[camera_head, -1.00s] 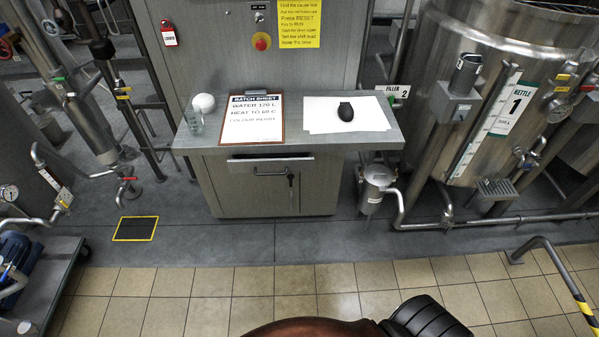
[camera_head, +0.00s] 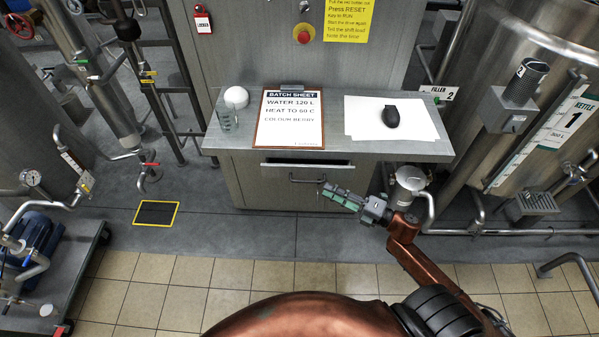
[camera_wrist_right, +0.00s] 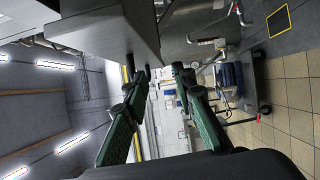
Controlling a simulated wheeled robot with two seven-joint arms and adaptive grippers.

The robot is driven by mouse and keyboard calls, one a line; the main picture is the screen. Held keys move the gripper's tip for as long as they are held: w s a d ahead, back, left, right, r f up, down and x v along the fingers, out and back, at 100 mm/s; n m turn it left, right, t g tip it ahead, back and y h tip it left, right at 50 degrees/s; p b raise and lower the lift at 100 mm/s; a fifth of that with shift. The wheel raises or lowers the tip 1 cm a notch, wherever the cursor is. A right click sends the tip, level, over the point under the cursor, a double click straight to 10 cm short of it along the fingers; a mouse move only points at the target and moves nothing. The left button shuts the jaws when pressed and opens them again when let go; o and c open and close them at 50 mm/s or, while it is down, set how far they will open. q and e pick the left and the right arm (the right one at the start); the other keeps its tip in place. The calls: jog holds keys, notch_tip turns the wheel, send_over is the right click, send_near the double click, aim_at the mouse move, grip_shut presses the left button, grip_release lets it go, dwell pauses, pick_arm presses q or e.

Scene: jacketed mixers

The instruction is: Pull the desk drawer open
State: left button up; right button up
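The desk drawer (camera_head: 270,171) is in the grey desk's front, under the worktop. A dark gap shows along its top edge, and I cannot tell whether it stands slightly ajar. Its bar handle (camera_head: 303,181) is on the front. My right gripper (camera_head: 326,189) is in front of the desk, just right of the handle and pointing left. It looks apart from the handle. In the right wrist view its two green fingers (camera_wrist_right: 160,72) are spread, with nothing seen between them. My left gripper is not in view.
The worktop (camera_head: 335,147) holds a batch sheet (camera_head: 288,119), white paper with a dark mouse-like object (camera_head: 391,116), a glass (camera_head: 227,121) and a white ball (camera_head: 236,97). A steel canister (camera_head: 410,181) stands close to my right wrist. Tiled floor before the desk is clear.

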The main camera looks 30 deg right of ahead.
aim_at(306, 181)
jog(key=w+a+r, duration=0.1)
jog(key=a, duration=0.1)
jog(key=w+a+r+n, duration=0.1)
jog(key=w+a, duration=0.1)
jog(key=w+a+r+n+y, duration=0.1)
jog(key=w+a, duration=0.1)
jog(key=shift+r, duration=0.4)
jog(key=shift+w+a, duration=0.25)
jog(key=shift+w, duration=0.15)
jog(key=shift+c, duration=0.8)
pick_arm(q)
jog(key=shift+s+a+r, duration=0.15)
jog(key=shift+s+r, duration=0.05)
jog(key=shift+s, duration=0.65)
pick_arm(e)
grip_shut()
